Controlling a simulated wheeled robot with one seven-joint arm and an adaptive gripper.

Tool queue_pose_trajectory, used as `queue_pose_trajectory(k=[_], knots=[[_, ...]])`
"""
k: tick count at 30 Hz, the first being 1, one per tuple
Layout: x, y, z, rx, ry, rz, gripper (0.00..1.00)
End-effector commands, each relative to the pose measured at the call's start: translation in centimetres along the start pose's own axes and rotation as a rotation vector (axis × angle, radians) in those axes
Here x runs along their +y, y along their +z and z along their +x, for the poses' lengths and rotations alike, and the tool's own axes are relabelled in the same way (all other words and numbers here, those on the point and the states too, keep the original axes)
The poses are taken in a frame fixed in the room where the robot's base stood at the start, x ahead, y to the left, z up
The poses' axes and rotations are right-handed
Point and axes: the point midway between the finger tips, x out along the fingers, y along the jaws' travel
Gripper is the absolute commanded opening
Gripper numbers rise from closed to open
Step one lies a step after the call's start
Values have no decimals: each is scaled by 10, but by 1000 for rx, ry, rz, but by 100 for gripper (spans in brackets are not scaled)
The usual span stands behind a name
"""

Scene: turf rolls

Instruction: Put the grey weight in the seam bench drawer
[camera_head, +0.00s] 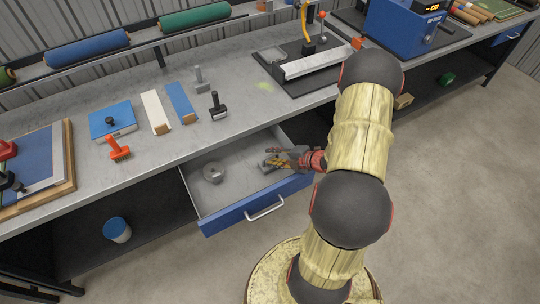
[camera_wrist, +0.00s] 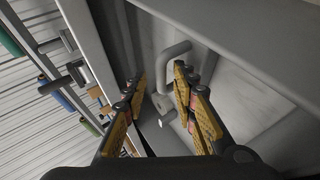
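The seam bench drawer (camera_head: 236,205) stands pulled out, with a blue front. My gripper (camera_head: 270,162) is inside or just above its right part, fingers pointing left. In the wrist view my gripper (camera_wrist: 155,85) has its two yellow fingers apart, with a gap between them. A grey block-like thing (camera_head: 264,169) lies at the fingertips, partly hidden; it may be the grey weight. A round grey thing (camera_head: 213,174) lies farther left on the drawer floor. The wrist view shows a grey loop (camera_wrist: 177,50) beyond the fingers; I cannot tell which thing it belongs to.
The bench top (camera_head: 245,110) above the drawer holds a blue box (camera_head: 112,119), a red-handled tool (camera_head: 118,149), a black-handled roller (camera_head: 217,105) and strips. A blue cup (camera_head: 117,230) stands on the lower shelf. The drawer's middle floor is clear.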

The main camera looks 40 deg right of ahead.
Motion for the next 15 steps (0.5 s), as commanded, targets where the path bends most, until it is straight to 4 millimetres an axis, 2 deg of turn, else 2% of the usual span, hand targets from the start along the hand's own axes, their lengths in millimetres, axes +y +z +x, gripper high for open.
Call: queue_pose_trajectory(k=[3, 9, 15], knots=[[3, 2, -28, -6, 2, 2, 28], [2, 1, -68, -5, 1, 2, 28], [2, 1, -92, -3, 1, 1, 28]])
